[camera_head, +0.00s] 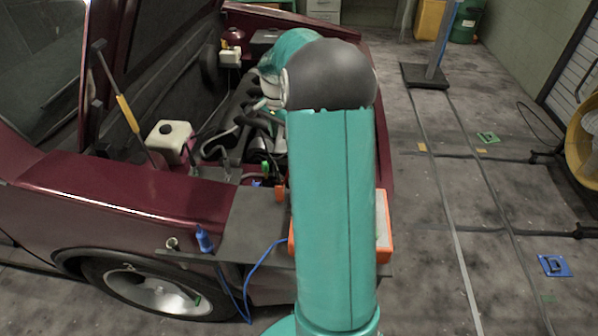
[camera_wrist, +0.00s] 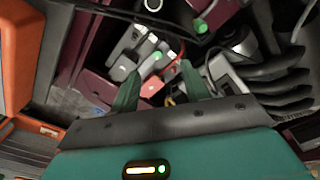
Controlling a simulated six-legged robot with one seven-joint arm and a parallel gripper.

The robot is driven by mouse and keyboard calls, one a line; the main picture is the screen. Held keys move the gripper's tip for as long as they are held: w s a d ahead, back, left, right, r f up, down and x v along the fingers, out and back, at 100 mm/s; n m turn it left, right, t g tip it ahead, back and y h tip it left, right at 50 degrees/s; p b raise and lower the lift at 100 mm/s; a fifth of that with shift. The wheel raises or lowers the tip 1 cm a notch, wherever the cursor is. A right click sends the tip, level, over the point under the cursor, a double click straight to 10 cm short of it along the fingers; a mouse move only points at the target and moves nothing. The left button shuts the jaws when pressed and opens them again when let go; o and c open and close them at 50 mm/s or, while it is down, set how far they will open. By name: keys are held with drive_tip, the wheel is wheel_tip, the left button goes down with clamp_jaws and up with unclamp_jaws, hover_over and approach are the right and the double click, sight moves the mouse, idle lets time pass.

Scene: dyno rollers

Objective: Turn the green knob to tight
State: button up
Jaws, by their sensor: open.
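In the wrist view my gripper (camera_wrist: 160,72) is open, with its two green fingers spread and nothing between the tips. A round bright green piece (camera_wrist: 201,27) shows beyond the right finger, apart from it. A smaller green spot (camera_wrist: 156,55) shows on grey metal parts beyond the gap between the fingertips. I cannot tell which of these is the green knob, nor how it is set. In the head view a small green piece (camera_head: 265,168) shows in the engine bay beside my arm. My gripper is hidden there behind my arm.
The dark red car (camera_head: 130,205) has its hood up. A white reservoir (camera_head: 171,142) stands in the engine bay. A grey fender mat (camera_head: 255,222) holds a blue-handled tool (camera_head: 204,240). Black ribbed hoses (camera_wrist: 283,88) lie right of the gripper. Floor to the right is mostly clear.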

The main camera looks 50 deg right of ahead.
drive_tip(key=d+f+m, duration=0.3)
drive_tip(key=d+f, duration=0.3)
drive_tip(key=d, duration=0.1)
drive_tip(key=shift+y, duration=0.3)
drive_tip(key=f, duration=0.4)
drive_tip(key=s+f, duration=0.1)
drive_tip(key=f, duration=0.8)
drive_tip(key=shift+s+a+f, duration=0.15)
drive_tip(key=shift+a+f, duration=0.1)
drive_tip(key=shift+f, duration=0.1)
drive_tip(key=c, duration=1)
